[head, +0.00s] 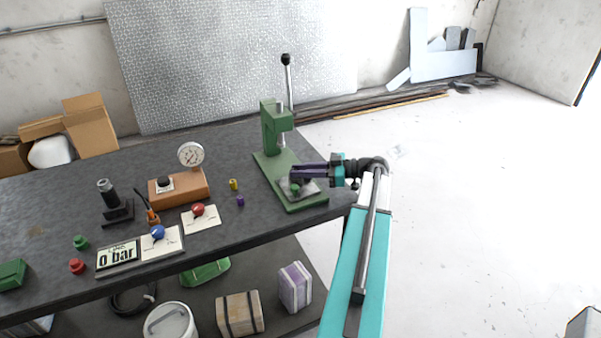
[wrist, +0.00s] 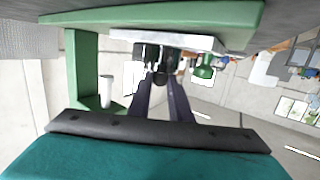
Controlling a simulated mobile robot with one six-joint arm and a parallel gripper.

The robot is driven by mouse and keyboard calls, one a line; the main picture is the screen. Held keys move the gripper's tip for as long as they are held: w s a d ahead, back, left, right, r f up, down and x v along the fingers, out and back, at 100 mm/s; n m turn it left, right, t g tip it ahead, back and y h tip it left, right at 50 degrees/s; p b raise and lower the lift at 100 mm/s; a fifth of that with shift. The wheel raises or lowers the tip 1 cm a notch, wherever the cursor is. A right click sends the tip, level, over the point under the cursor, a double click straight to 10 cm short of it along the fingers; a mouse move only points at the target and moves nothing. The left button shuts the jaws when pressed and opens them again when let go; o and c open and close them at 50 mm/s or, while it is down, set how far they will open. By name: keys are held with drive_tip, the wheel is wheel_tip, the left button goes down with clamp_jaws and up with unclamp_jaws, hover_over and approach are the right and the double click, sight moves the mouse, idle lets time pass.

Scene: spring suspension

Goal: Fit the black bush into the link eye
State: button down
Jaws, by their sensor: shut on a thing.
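My gripper (head: 296,172) reaches in from the right, low over the base of the green press (head: 272,112). In the wrist view its dark fingers (wrist: 160,78) are shut on a black piece, which looks like the black bush (wrist: 157,52). The bush is close to the pale plate (wrist: 190,39) on the press base; whether it touches is unclear. A green knob-like part (wrist: 205,68) is beside it on the plate, and it also shows in the head view (head: 295,190). I cannot make out the link eye; the fingers cover part of the plate.
On the bench (head: 60,205) left of the press are a yellow bush (head: 234,184), a purple bush (head: 240,201), a gauge (head: 191,154), a black stand (head: 108,197) and cards with blue and red knobs. The press lever (head: 287,85) stands up. Open floor lies right.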

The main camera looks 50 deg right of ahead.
drive_tip(key=shift+r+b, duration=0.85)
drive_tip(key=shift+r, duration=0.5)
drive_tip(key=shift+s+a+r, duration=0.15)
drive_tip(key=shift+a+r, duration=0.05)
drive_tip(key=shift+a, duration=0.05)
drive_tip(key=s+a+r+b, duration=0.1)
drive_tip(key=s+a+b, duration=0.5)
drive_tip(key=a, duration=0.5)
drive_tip(key=shift+s, duration=0.4)
drive_tip(key=shift+a+b, duration=0.1)
drive_tip(key=shift+b, duration=0.4)
drive_tip(key=shift+a+b, duration=0.1)
drive_tip(key=shift+b, duration=0.3)
drive_tip(key=s+a+b, duration=0.1)
drive_tip(key=b, duration=0.4)
drive_tip(key=shift+a+r, duration=0.15)
drive_tip(key=shift+a, duration=0.05)
drive_tip(key=shift+s+a+r+b, duration=0.1)
drive_tip(key=shift+a+r+b, duration=0.1)
drive_tip(key=shift+b, duration=0.55)
